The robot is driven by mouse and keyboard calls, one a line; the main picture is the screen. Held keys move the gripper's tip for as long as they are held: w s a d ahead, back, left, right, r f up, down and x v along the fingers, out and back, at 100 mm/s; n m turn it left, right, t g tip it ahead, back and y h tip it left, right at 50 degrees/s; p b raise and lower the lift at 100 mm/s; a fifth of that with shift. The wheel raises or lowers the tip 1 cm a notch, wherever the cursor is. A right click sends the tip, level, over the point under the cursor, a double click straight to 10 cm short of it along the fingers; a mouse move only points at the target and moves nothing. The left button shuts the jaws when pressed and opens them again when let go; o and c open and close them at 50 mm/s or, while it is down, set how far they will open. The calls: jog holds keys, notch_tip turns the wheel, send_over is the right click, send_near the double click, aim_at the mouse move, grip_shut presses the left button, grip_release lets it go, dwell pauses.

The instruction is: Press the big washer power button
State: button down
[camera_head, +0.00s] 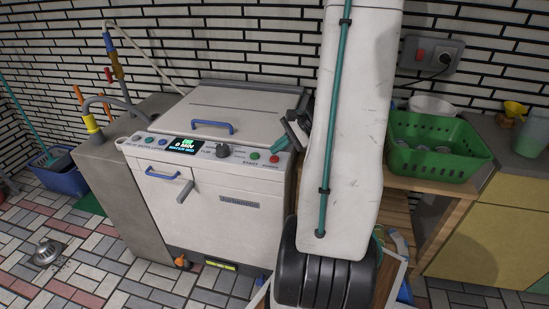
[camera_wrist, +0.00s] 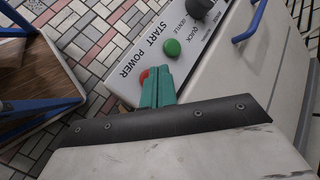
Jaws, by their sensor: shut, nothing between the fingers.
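The washer (camera_head: 220,205) is a white machine with a control panel along its top front edge. Its red power button (camera_head: 274,159) is at the panel's right end, and a green start button (camera_head: 255,155) is to its left. My gripper (camera_head: 281,144) is shut and empty, its teal fingertips just above and beside the red button in the head view. In the wrist view the teal fingers (camera_wrist: 157,84) partly cover the red power button (camera_wrist: 144,74), beside the printed word POWER. I cannot tell whether they touch it. The green start button (camera_wrist: 172,47) is clear of the fingers.
The washer's lit display (camera_head: 184,146) reads 0 MIN, and a dark knob (camera_head: 222,151) is beside it. A green basket (camera_head: 435,145) stands on a wooden shelf to the right. A blue handle (camera_head: 211,127) is on the lid.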

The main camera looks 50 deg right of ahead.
aim_at(278, 158)
jog(key=shift+f, duration=0.2)
jog(key=shift+f, duration=0.2)
jog(key=shift+f, duration=0.4)
dwell(0.5)
jog(key=shift+r, duration=0.8)
jog(key=shift+r, duration=0.15)
jog(key=shift+r, duration=2.35)
